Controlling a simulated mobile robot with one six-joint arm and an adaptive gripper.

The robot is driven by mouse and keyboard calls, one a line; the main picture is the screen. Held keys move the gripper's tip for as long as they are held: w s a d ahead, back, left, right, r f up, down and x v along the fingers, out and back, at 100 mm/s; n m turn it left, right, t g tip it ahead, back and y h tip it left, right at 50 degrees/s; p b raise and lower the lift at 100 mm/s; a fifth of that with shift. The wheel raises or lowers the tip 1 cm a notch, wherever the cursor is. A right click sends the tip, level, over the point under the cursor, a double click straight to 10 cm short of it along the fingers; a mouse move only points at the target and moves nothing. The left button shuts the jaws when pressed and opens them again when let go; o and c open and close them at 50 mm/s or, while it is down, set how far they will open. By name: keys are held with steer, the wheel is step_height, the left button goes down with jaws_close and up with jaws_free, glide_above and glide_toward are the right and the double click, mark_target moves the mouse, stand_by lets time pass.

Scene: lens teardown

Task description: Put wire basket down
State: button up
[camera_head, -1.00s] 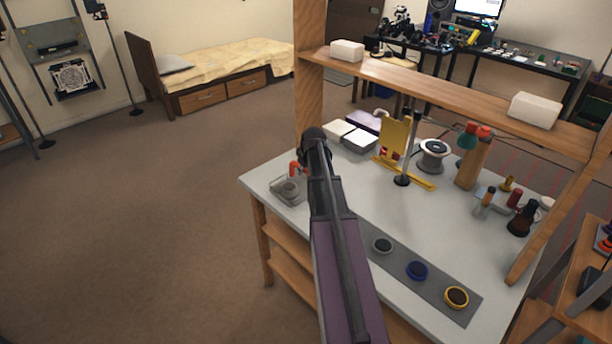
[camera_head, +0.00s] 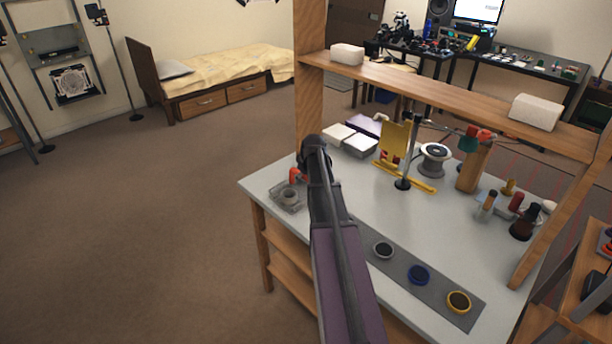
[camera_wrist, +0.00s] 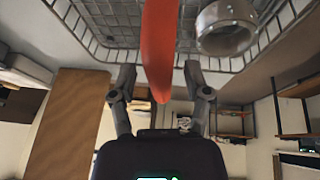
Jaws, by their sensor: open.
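The wire basket (camera_head: 278,201) is at the left end of the grey workbench in the head view, and seems to rest on it. A grey metal ring lies in it. In the wrist view the wire basket (camera_wrist: 105,42) fills the top, with the metal ring (camera_wrist: 226,28) at upper right. An orange-red piece (camera_wrist: 160,40), perhaps the basket's handle, reaches down between the fingers of my gripper (camera_wrist: 160,72). The fingers stand apart on both sides of it, with gaps showing. In the head view my arm hides the fingers.
The grey workbench (camera_head: 355,207) has a dark mat (camera_head: 435,285) with several lens rings to the right of my arm. White boxes (camera_head: 360,145), a yellow stand (camera_head: 395,138) and a spool (camera_head: 434,158) stand behind. A wooden shelf (camera_head: 430,85) spans above. The floor at left is clear.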

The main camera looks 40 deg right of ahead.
steer(key=shift+r, duration=0.15)
steer(key=p+v, duration=1.1)
steer(key=shift+s+r, duration=0.2)
steer(key=shift+r, duration=0.2)
steer(key=shift+a, duration=0.1)
stand_by(0.9)
steer(key=s+a+g, duration=0.1)
steer(key=s+a, duration=0.4)
steer(key=a, duration=0.7)
steer(key=s+a+f+m+g, duration=0.1)
steer(key=s+a, duration=0.4)
steer(key=a, duration=0.7)
steer(key=s+a+m+g, duration=0.1)
steer(key=s+a, duration=0.3)
steer(key=a, duration=0.8)
steer(key=shift+s+a+f+g+y, duration=0.2)
steer(key=shift+s+f+g+y, duration=0.15)
steer(key=shift+g, duration=0.55)
